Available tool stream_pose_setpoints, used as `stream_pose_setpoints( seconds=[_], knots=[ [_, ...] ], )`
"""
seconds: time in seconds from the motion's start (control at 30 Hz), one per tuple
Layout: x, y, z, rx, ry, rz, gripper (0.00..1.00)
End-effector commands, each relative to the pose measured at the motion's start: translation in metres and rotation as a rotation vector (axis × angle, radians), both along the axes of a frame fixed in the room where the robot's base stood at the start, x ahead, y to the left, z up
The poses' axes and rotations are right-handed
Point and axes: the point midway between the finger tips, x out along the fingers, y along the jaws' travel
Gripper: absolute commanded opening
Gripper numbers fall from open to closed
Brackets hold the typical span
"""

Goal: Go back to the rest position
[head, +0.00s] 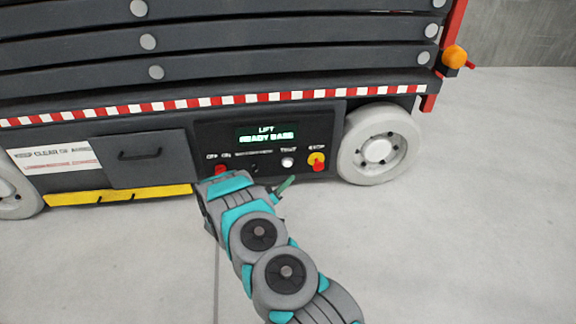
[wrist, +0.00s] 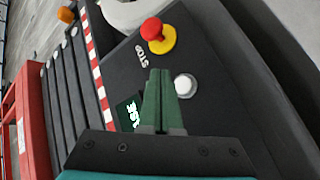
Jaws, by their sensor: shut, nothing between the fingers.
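My gripper (head: 286,185) is in front of the lift's control panel (head: 215,140), below the white button. In the wrist view its green fingers (wrist: 159,88) are together and empty. They point at the panel, with the white round button (wrist: 185,85) just right of the tips. That button also shows in the head view (head: 288,162). I cannot tell whether the fingertips touch the panel. My arm covers the panel's lower left part.
A red stop knob on a yellow base (head: 318,162) is at the panel's right. The lit display (head: 266,132) reads "LIFT READY BASE". A pale wheel (head: 378,146) stands to the right. A handled door (head: 145,160) is left. The concrete floor (head: 470,220) at right is clear.

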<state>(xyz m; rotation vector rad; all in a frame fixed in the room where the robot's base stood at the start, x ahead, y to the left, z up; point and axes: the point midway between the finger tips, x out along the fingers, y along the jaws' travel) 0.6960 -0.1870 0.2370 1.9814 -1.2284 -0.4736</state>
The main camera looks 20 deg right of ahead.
Motion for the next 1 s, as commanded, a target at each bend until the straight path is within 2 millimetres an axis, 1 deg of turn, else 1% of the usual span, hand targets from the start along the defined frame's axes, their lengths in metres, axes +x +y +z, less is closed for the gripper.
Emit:
stream_pose_setpoints(
  seconds=[0.43,0.57,0.67,0.77,0.8,0.9,1.0],
  knots=[
    [0.001,0.0,0.0,0.003,0.0,0.001,0.0],
    [0.011,0.006,0.006,0.059,-0.009,0.028,0.0],
    [0.029,0.018,0.017,0.162,-0.025,0.08,0.0],
    [0.051,0.038,0.033,0.296,-0.042,0.152,0.0],
    [0.059,0.047,0.038,0.353,-0.042,0.183,0.0],
    [0.073,0.072,0.055,0.484,-0.041,0.256,0.0],
    [0.084,0.098,0.076,0.611,-0.033,0.327,0.0]
  ],
)
